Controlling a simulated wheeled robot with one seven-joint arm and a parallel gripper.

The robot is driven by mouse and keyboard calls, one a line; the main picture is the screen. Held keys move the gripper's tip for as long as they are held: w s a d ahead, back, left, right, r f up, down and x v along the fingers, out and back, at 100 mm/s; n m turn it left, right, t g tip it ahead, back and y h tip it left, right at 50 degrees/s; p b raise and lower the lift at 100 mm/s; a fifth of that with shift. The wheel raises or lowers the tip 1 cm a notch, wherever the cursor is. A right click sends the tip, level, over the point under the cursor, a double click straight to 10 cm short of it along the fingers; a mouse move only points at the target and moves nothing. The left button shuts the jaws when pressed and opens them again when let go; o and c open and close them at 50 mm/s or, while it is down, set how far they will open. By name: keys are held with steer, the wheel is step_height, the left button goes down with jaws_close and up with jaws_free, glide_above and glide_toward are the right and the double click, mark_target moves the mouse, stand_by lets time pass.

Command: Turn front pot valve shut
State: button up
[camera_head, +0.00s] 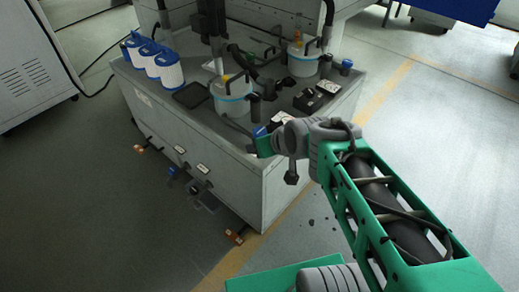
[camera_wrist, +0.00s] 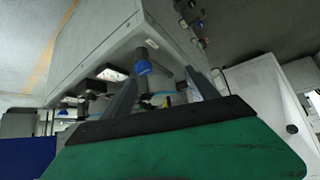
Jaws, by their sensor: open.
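The front pot (camera_head: 232,92), white with a light blue band, stands on the grey bench near its front edge. A blue valve knob (camera_head: 258,131) shows to its right, just beside the green body of my gripper. In the wrist view the blue knob (camera_wrist: 143,67) sits on a dark stem near the fingertips, closer to the left finger. My gripper (camera_wrist: 160,78) is open, with nothing between its fingers that I can see it grip. Contact with the knob cannot be told. In the head view the fingers are hidden behind the green hand.
A rear pot (camera_head: 303,61) with its own blue knob (camera_head: 346,64) stands further back. Black and white boxes (camera_head: 309,101) lie right of the front pot. Several white canisters (camera_head: 164,70) line the left. The grey bench (camera_head: 190,135) has fittings low on its front. Floor is open at right.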

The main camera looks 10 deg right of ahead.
mark_target(260, 130)
steer(key=w+f+t+b, duration=0.1)
steer(key=w+f+b, duration=0.1)
steer(key=f+b, duration=0.2)
steer(key=w+f+t+b, duration=0.2)
steer(key=w+f+b, duration=0.1)
steer(key=b, duration=0.1)
steer(key=w+f+t+y+b, duration=0.1)
steer(key=w+f+t+b, duration=0.1)
steer(key=f+b, duration=0.2)
steer(key=shift+w+d+f+n+b, duration=0.2)
steer(key=shift+d+f+n+b, duration=0.1)
steer(key=shift+b, duration=0.2)
steer(key=t+b, duration=0.1)
steer(key=b, duration=0.1)
steer(key=w+d+f+t+b, duration=0.1)
steer(key=b, duration=0.1)
steer(key=w+d+t+b, duration=0.1)
steer(key=t+b, duration=0.1)
steer(key=shift+d+f+m+b, duration=0.25)
steer(key=shift+f+m+b, duration=0.1)
steer(key=shift+m, duration=0.05)
steer(key=shift+d+r, duration=0.15)
steer(key=shift+r, duration=0.05)
steer(key=shift+w+r, duration=0.15)
steer(key=shift+w, duration=0.15)
steer(key=w, duration=0.3)
steer(key=w+a+b, duration=0.1)
steer(key=w, duration=0.2)
steer(key=shift+w+a+r, duration=0.1)
steer(key=shift+w, duration=0.4)
